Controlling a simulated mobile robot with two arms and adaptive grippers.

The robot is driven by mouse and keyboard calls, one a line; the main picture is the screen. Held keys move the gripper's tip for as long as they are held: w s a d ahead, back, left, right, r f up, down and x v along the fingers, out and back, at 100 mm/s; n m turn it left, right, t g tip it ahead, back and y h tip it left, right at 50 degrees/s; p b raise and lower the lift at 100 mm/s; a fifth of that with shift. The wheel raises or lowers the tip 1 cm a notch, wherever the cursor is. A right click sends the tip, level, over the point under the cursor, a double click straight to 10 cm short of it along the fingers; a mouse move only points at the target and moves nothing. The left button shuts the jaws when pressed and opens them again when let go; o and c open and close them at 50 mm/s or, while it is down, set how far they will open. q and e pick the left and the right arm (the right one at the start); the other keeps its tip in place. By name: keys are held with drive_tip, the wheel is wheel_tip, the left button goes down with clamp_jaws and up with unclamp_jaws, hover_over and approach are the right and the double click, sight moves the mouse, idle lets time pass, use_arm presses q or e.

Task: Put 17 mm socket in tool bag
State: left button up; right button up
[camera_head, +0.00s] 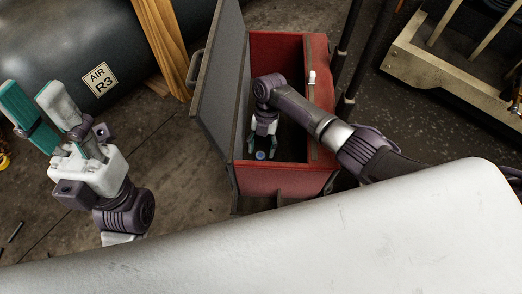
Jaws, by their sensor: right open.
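A red box-like container (285,180) with a grey lid (222,75) swung open to the left stands on the floor in the middle of the head view. I cannot tell for sure that it is the tool bag. My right gripper (261,147) points down inside it, open. A small round bluish thing (260,155) shows just below its fingertips, apparently low in the container. It may be the 17 mm socket, but it is too small to be sure. My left gripper (30,92) is raised at the far left, fingers apart and empty.
A dark tank (60,50) labelled "AIR R3" lies at the upper left beside a wooden plank (162,40). A beige metal frame (445,80) stands at the upper right. Dark poles rise just right of the container. The floor left of it is mostly clear.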

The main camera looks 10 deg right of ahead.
drive_tip(key=p+v, duration=0.3)
drive_tip(key=v, duration=0.6)
drive_tip(key=shift+w+r, duration=0.15)
drive_tip(key=shift+r, duration=0.2)
